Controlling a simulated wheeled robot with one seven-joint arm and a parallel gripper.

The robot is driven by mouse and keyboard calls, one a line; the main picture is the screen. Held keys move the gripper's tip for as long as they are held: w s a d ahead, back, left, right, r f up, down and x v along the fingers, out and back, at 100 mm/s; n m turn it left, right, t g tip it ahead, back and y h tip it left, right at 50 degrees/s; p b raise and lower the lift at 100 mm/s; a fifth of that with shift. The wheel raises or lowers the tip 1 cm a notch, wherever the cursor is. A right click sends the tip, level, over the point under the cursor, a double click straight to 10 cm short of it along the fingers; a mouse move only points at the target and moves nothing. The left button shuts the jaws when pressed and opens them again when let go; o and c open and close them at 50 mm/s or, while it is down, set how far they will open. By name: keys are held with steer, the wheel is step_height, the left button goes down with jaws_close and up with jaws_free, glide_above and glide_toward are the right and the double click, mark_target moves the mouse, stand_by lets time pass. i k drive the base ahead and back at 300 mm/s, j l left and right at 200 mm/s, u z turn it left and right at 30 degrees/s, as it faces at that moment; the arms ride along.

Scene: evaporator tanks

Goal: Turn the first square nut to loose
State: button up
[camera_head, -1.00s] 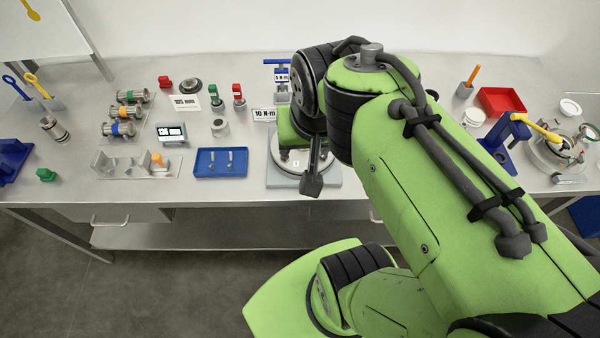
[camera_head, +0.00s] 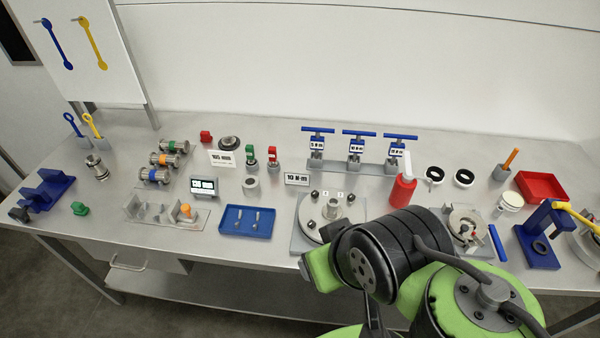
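A round metal flange (camera_head: 312,231) lies on a grey base plate at the middle front of the bench. It has a raised central neck (camera_head: 331,208) and several dark nuts around its rim. One nut (camera_head: 314,195) is at the back left of the rim and another (camera_head: 351,197) at the back right. Small white number tags stand between them, and I cannot read them surely. My arm covers the flange's front right part. My gripper is not clearly visible; my black and green arm links fill the lower right.
Three blue T-handled tools (camera_head: 356,148) stand in a rack behind the flange. A blue tray (camera_head: 247,222) lies to the left. Bare bench lies behind the tools.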

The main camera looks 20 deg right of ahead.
mark_target(311, 225)
steer(key=i+j+z, duration=0.3)
steer(key=j, duration=0.35)
steer(key=i+j+z, duration=0.2)
steer(key=j, duration=0.15)
